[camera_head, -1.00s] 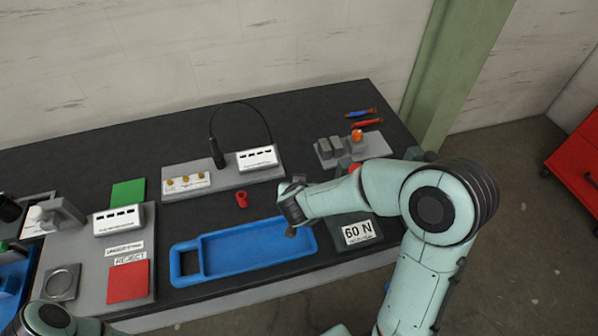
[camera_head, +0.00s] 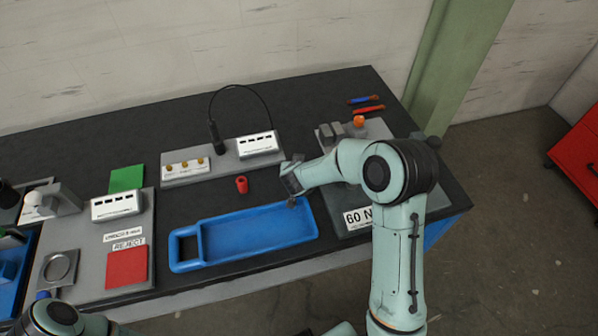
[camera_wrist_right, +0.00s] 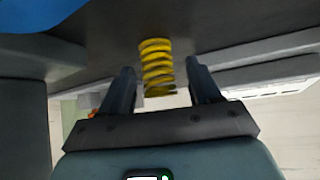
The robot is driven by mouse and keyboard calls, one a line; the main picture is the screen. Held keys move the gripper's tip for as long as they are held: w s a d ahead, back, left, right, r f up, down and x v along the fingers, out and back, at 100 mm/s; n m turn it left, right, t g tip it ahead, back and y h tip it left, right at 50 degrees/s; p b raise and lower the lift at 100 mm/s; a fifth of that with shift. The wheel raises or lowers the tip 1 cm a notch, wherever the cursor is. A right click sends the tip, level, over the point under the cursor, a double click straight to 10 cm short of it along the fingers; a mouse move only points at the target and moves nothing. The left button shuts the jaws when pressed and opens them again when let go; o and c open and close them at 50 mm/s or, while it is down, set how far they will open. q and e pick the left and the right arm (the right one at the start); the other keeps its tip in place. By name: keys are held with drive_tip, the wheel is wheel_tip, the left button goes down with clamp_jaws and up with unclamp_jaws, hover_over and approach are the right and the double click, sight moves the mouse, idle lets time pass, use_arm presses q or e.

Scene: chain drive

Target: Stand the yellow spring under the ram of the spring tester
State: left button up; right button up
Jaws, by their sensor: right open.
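The yellow spring (camera_wrist_right: 157,68) shows in the right wrist view, between the two fingers of my right gripper (camera_wrist_right: 160,80). The fingers are open, with a gap on both sides of the spring. I cannot make out the spring in the head view. There my right gripper (camera_head: 291,190) is by the far right edge of the blue tray. A station labelled 60 N (camera_head: 357,218), which looks like the spring tester, stands right of the tray. My right arm covers much of it, and I cannot see its ram. My left gripper is out of view.
The blue tray (camera_head: 187,266) lies at the bench front. A red cylinder (camera_head: 242,185) stands behind it. A grey block with a cable and white display (camera_head: 258,144) is farther back. The station with the red REJECT pad (camera_head: 126,268) is at the left.

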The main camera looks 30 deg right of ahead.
drive_tip(key=shift+w+d+f, duration=0.15)
drive_tip(key=shift+w+f, duration=0.05)
drive_tip(key=shift+f, duration=0.05)
drive_tip(key=c, duration=1.1)
